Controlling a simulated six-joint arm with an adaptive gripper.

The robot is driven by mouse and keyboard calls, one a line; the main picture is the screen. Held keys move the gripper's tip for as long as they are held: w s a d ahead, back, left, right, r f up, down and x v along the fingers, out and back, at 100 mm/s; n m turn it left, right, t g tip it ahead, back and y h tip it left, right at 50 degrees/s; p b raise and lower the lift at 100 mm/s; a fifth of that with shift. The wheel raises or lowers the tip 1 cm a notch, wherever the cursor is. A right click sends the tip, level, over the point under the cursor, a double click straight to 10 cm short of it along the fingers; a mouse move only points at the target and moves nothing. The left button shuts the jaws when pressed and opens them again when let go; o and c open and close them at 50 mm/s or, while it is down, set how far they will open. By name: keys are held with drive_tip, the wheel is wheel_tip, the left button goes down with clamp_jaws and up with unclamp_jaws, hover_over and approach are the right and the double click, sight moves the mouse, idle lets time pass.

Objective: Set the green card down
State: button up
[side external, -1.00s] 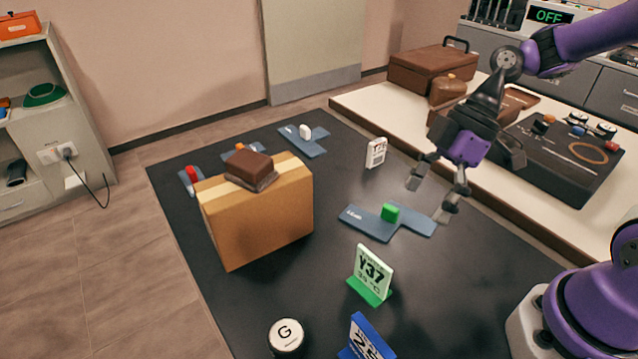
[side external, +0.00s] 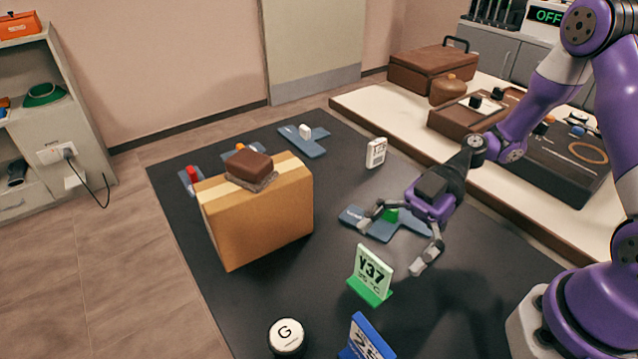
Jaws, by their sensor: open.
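The green card (side external: 373,271), marked Y37, stands upright on its green foot on the dark mat (side external: 310,310), right of the cardboard box. My gripper (side external: 391,248) is open and empty, its fingers spread above and beside the card's upper right. The fingers look apart from the card, though the exact gap in depth cannot be told. A blue-grey plate with a green block (side external: 390,215) lies behind the gripper, partly hidden by it.
A cardboard box (side external: 258,222) with a brown block (side external: 249,166) on top stands to the left. A blue card (side external: 367,340) and a round container marked G (side external: 287,336) are at the front. A white card (side external: 376,153) stands behind. A low white bench (side external: 385,112) runs along the right.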

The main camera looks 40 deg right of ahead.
sight(376, 259)
drive_tip(key=x, duration=0.3)
drive_tip(key=shift+a, duration=0.2)
drive_tip(key=c, duration=1)
